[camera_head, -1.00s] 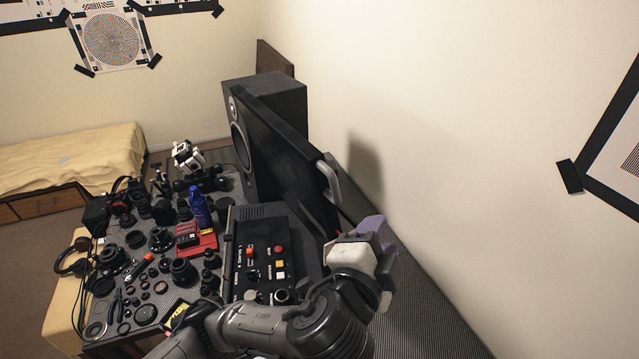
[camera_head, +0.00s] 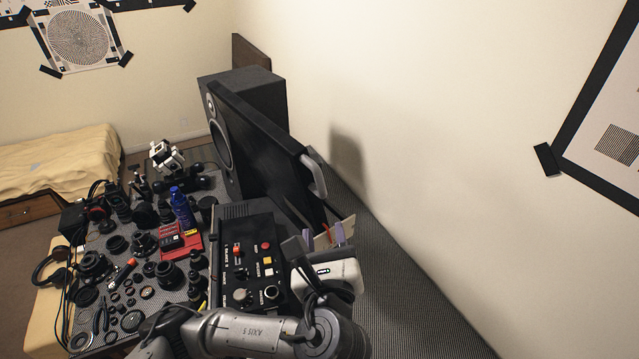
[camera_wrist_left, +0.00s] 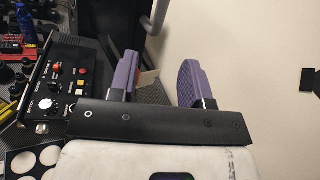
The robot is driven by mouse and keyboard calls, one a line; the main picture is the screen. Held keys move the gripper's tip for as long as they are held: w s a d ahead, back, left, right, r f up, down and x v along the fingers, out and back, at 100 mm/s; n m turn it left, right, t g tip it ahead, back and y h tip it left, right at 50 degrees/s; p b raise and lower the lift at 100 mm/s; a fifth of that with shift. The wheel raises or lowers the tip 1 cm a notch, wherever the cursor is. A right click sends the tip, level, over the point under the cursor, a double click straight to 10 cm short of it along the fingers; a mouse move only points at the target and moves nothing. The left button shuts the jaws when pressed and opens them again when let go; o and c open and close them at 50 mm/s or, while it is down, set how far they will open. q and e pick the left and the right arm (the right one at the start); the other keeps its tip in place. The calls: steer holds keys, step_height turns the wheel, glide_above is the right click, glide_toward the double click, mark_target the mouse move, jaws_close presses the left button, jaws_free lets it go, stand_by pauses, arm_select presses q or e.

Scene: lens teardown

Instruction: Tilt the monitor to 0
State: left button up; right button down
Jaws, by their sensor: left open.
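The monitor (camera_head: 262,140) is a thin dark panel seen nearly edge-on in the head view, leaning at a slant. It has a light grey curved handle (camera_head: 316,176) at its near edge. In the left wrist view, part of the dark monitor (camera_wrist_left: 110,18) shows at the top, cut off by the frame. My left gripper (camera_head: 325,235) is open and empty, just nearer than the monitor's near end and apart from it. Its two purple fingers point towards the monitor in the left wrist view (camera_wrist_left: 158,65). My right gripper is not in view.
A black speaker (camera_head: 255,100) stands behind the monitor. A control box with coloured buttons (camera_head: 250,260) lies left of the gripper. Lens parts, a blue bottle (camera_head: 182,207) and a red tray (camera_head: 181,243) crowd the table's left. A wall bounds the right; the patterned surface beside it is clear.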

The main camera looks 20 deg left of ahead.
mark_target(321, 188)
arm_select(q)
steer(key=shift+m, duration=0.4)
steer(key=p+x, duration=0.1)
steer(key=x, duration=1.2)
steer(key=shift+w+a+p, duration=0.2)
steer(key=shift+w+p, duration=0.2)
steer(key=shift+c, duration=0.2)
jaws_close()
